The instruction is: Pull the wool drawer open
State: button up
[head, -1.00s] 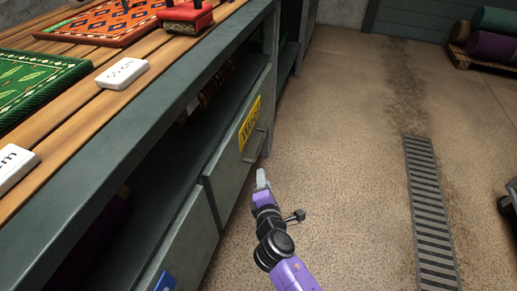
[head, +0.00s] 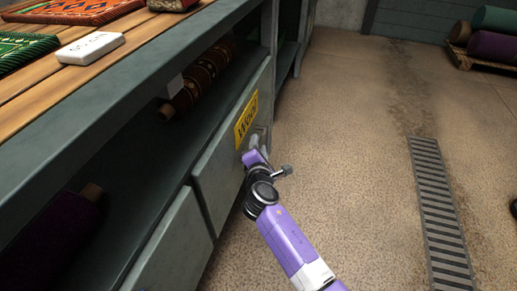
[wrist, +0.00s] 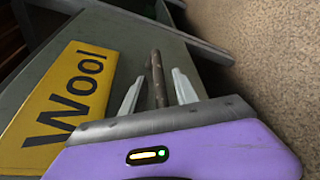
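The wool drawer (head: 215,178) is a grey-green front under the bench and looks shut. Its yellow label (head: 246,120) reads "Wool"; the label (wrist: 70,95) fills the left of the wrist view. The drawer's bar handle (wrist: 157,80) is brown-grey and stands out from the front. My gripper (head: 257,143) is at the handle, just right of the label. In the wrist view my gripper (wrist: 157,90) is open, with one pale finger on each side of the handle and a gap to both. In the head view the fingers and wrist hide part of the handle.
Another drawer front (head: 170,255) is nearer me on the left. Rolled rugs (head: 200,80) lie on the open shelf above. The bench top (head: 45,75) holds rugs and a white block (head: 90,47). Floor to the right is clear around a drain grate (head: 440,210).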

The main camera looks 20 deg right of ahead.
grip_shut()
dwell(1.5)
